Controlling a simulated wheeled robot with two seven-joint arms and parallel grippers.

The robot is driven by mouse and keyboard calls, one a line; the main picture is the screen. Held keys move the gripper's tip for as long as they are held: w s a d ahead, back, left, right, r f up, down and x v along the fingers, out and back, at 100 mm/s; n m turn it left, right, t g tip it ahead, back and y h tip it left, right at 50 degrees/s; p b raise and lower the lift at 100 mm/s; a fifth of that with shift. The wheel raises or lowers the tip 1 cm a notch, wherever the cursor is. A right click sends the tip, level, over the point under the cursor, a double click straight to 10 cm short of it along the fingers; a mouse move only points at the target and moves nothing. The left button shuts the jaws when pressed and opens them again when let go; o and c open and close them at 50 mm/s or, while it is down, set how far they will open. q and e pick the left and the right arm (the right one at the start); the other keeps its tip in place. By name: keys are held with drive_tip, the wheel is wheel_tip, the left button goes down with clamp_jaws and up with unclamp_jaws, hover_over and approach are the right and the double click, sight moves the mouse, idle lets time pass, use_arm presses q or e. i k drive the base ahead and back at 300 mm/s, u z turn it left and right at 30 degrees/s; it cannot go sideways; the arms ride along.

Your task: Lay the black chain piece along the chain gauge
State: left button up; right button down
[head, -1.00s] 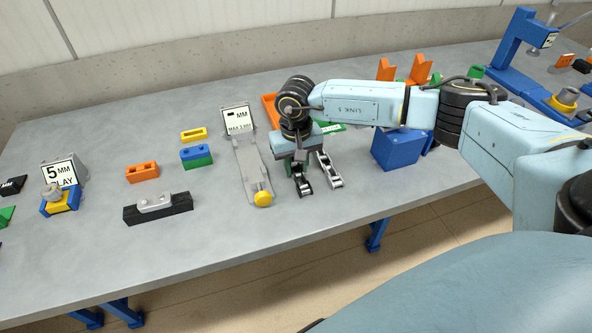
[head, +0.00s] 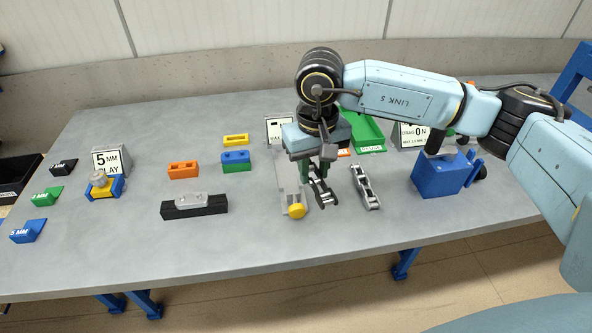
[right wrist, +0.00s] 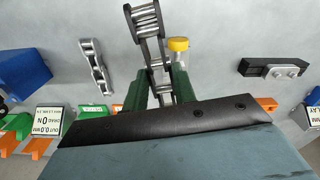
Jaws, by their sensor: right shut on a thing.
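My right gripper (head: 316,168) is shut on the black chain piece (head: 323,190), which hangs out from between the green fingers at a slant. In the right wrist view the chain piece (right wrist: 148,35) runs out from between the fingers (right wrist: 158,88). The chain gauge (head: 282,183) is a grey plate with a yellow knob (head: 297,211) at its near end and a sign at its far end. The chain piece is just right of the gauge in the head view; whether they touch cannot be told. My gripper hides part of the gauge. My left gripper is out of view.
A silver chain piece (head: 367,187) lies to the right, with a blue block (head: 440,178) beyond it. Left of the gauge are a black block with a silver top (head: 194,206), an orange block (head: 183,169) and a blue-and-green block (head: 236,161). The front table strip is clear.

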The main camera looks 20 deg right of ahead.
sight(287, 169)
drive_tip(key=u, duration=0.45)
drive_tip(key=k, duration=1.05)
drive_tip(key=z, duration=0.6)
drive_tip(key=i, duration=1.4)
drive_tip(key=u, duration=0.25)
